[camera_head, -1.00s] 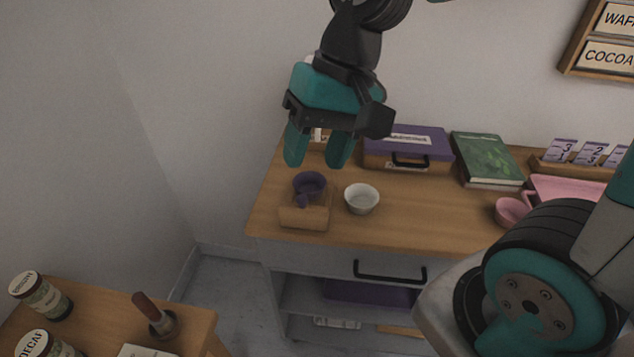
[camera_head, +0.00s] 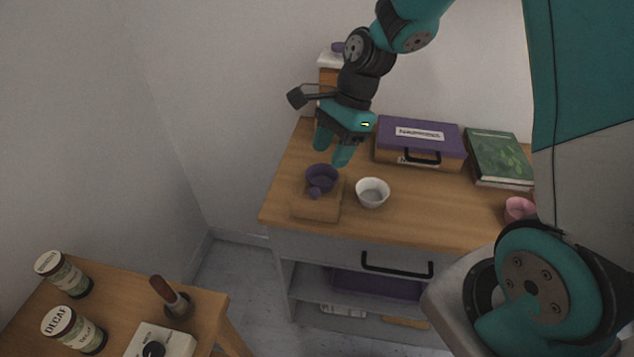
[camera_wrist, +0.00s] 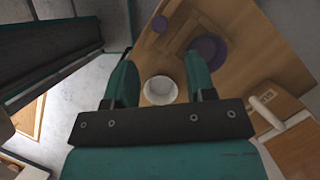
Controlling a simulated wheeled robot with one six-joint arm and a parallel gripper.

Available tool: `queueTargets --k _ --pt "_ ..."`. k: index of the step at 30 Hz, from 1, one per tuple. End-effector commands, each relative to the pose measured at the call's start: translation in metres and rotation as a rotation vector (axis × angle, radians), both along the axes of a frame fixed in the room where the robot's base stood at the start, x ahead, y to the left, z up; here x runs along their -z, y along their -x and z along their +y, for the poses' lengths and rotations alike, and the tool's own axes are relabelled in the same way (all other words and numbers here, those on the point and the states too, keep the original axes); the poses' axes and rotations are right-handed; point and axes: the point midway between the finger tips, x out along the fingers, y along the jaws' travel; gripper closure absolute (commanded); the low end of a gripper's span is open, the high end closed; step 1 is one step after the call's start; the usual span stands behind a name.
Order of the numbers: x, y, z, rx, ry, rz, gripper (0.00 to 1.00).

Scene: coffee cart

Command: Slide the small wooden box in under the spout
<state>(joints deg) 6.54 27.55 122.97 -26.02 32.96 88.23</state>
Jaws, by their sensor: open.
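A tan wooden block-like piece (camera_head: 316,208), probably the small wooden box, is on the left of the wooden counter, close against a purple cup (camera_head: 321,178). A wooden stand with a white top (camera_head: 329,58) is partly hidden behind my arm. A white spout-like part (camera_wrist: 268,115) shows by a labelled wooden body (camera_wrist: 298,145).
A white bowl (camera_head: 372,193) is just right of the purple cup. A purple-lidded napkin box (camera_head: 420,139), a green book (camera_head: 498,157) and a pink cup (camera_head: 519,209) are further right. A side table (camera_head: 105,290) with jars is at front left.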

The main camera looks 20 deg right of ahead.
Motion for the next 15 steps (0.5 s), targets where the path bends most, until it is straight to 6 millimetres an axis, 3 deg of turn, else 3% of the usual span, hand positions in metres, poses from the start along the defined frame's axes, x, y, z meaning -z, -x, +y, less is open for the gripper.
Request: queueTargets --k 6,15 --pt "0.044 0.004 0.019 -0.003 0.0 0.005 0.5" --pt "0.075 0.005 0.031 -0.002 -0.001 0.0 0.5"
